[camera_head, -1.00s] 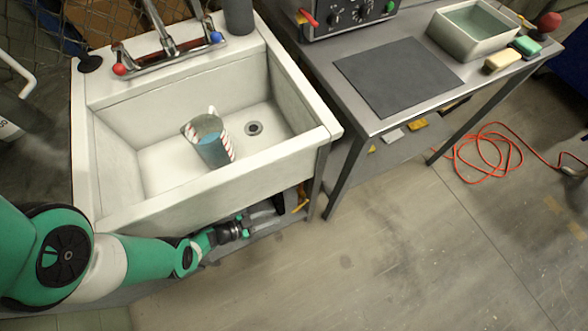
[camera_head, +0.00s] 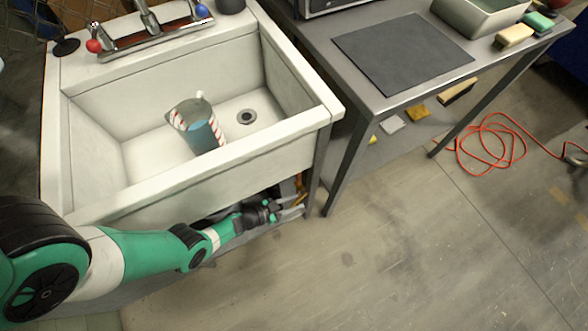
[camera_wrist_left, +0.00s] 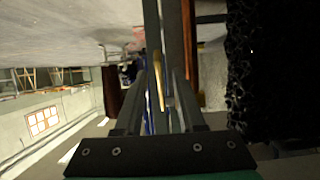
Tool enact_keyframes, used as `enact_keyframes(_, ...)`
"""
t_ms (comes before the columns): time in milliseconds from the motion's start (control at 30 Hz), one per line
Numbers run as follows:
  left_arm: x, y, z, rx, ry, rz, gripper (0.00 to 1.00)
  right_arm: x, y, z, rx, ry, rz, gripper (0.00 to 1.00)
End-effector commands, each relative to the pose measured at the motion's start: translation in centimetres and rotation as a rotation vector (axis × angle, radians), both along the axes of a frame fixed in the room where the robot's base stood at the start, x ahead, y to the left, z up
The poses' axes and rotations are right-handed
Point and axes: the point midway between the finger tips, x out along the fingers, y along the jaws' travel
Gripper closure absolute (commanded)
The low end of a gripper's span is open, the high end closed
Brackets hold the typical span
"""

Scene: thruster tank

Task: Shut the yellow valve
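The yellow valve (camera_head: 301,197) shows as a small yellow piece below the sink's front right corner, partly hidden by my left gripper and the sink leg. In the left wrist view a narrow yellow bar (camera_wrist_left: 158,90) shows in the gap between the fingers. My left gripper (camera_head: 291,206) reaches under the front edge of the sink from the left, its fingers close to the yellow piece. The fingers (camera_wrist_left: 160,98) are apart, one on each side of the yellow bar. I cannot tell whether they touch it. My right gripper is not in view.
The white sink (camera_head: 200,185) stands over my left arm, with a striped jug (camera_head: 197,127) inside. Its dark leg (camera_head: 318,172) is just right of my gripper. A grey table (camera_head: 395,103) stands to the right. An orange cord (camera_head: 490,150) lies on the floor; the front floor is clear.

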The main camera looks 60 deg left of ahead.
Motion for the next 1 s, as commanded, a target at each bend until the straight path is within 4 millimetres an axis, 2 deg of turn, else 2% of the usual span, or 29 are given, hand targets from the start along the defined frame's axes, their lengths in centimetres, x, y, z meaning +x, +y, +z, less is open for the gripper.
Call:
enact_keyframes(67, -0.03, 0.01, 0.01, 0.000, 0.000, 0.000, 0.65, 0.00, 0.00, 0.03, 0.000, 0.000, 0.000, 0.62)
enact_keyframes(267, -0.05, 0.01, 0.00, 0.000, 0.000, 0.000, 1.00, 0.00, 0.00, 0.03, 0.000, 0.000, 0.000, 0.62)
enact_keyframes(1000, -0.10, 0.01, -0.06, 0.000, 0.002, 0.001, 1.00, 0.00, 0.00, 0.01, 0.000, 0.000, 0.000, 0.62)
